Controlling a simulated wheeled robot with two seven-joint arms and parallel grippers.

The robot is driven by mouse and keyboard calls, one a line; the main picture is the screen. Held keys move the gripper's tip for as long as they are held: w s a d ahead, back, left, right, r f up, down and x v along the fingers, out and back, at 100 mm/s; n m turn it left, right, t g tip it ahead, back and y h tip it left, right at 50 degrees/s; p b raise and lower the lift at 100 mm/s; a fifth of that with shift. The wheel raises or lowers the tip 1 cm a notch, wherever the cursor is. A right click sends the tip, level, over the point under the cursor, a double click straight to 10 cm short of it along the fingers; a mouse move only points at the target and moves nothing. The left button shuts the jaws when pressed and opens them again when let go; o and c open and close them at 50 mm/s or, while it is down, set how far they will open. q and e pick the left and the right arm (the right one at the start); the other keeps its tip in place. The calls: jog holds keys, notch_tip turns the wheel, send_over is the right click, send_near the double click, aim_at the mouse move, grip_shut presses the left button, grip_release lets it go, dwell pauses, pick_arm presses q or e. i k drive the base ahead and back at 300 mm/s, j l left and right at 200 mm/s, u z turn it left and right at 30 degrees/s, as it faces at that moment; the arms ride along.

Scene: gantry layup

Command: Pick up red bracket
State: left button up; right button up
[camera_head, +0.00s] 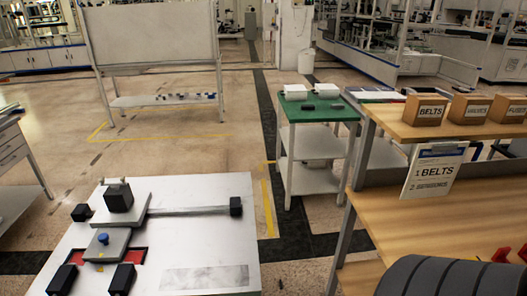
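Two small red pieces show at the right edge, on the lower wooden shelf. One red piece (501,255) is angular and stands just behind a dark grey rounded object; the other red piece (523,253) is cut off by the picture edge. They look like brackets, but I cannot tell their full shape. Neither of my grippers is in view.
The dark rounded object (440,277) covers the front of the wooden bench (400,222). Boxes (425,110) and a clipboard (433,172) are at its upper shelf. A white table (215,240) with a black-and-grey fixture stands left. A green-topped cart (318,113) stands behind.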

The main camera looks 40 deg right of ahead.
aim_at(500, 256)
jog(key=z, duration=3.1)
